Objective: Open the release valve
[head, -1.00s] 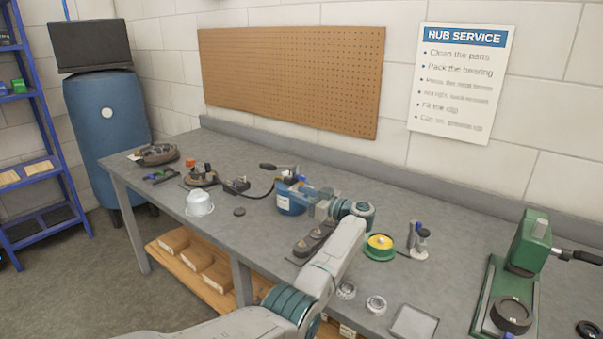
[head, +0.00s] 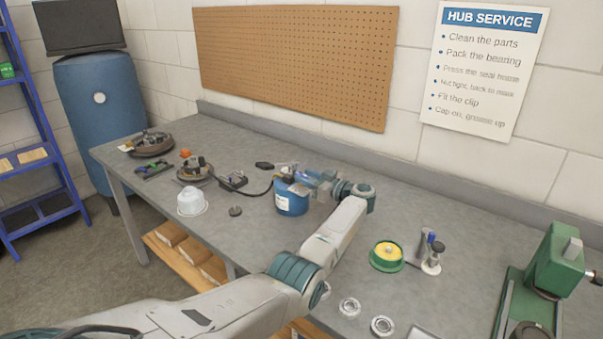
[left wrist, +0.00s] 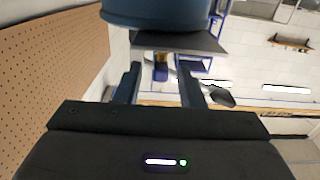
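A blue tub (head: 292,198) with a white label stands on the workbench, with a black hose running to it from the left. A black-ended handle (head: 264,165) sticks out beside its top. My left gripper (head: 303,180) is at the tub's top right side and partly hides the top. In the left wrist view its two fingers (left wrist: 158,88) are apart, and a small yellow and blue part (left wrist: 160,68) shows between them. I cannot tell whether the fingers touch it. I cannot clearly identify the release valve. My right gripper is not seen.
A white tub (head: 192,202), a dark disc (head: 235,211) and brake parts (head: 194,172) lie left of the blue tub. A green and yellow spool (head: 387,256) and a green press (head: 550,265) stand to the right. A wall backs the bench (head: 260,235).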

